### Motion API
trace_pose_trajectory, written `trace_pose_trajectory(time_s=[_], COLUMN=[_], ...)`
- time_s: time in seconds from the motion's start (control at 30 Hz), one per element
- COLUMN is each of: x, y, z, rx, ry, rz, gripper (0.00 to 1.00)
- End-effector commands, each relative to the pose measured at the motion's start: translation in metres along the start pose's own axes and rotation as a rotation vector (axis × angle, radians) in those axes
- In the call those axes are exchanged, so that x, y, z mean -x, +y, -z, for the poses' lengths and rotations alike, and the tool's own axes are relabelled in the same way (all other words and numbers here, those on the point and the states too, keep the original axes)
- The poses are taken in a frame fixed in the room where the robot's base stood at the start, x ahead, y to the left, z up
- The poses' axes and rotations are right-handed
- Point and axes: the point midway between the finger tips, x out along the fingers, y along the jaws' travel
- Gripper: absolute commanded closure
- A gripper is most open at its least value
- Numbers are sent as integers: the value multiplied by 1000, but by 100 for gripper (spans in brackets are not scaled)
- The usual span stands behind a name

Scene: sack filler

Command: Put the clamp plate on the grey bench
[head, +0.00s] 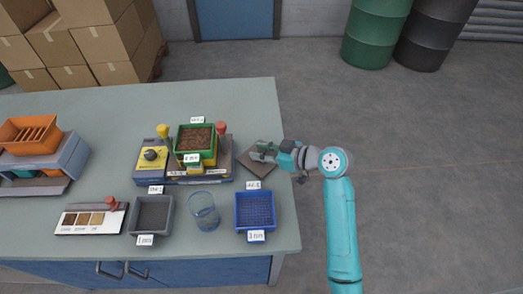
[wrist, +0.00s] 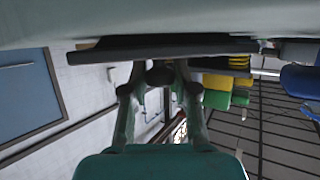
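The clamp plate (head: 257,161) is a dark, flat square at the right end of the grey bench (head: 110,101), just right of the filler station. My gripper (head: 264,152) is at it from the right. In the wrist view the plate (wrist: 160,49) shows edge-on as a dark strip close against the bench surface. A dark round knob (wrist: 160,75) on it sits between the fingers of my gripper (wrist: 160,72), which look shut on it. I cannot tell whether the plate touches the bench or hangs just above it.
The filler station has a green-rimmed soil box (head: 196,139) and a yellow block with a knob (head: 152,155). A blue tray (head: 255,210), a clear cup (head: 204,211) and a grey tray (head: 151,214) stand in front. The bench's back half is clear; its right edge is close.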

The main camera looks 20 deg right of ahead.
Motion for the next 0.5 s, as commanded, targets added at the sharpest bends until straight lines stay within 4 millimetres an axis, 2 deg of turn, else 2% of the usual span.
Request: trace_pose_trajectory(time_s=[0.03,0.07,0.43,0.5], x=[0,0,1,7], y=[0,0,0,1], z=[0,0,3,2], rx=[0,0,2,0], ry=[0,0,0,-1], rz=[0,0,0,-1], gripper=[56,48,48,48])
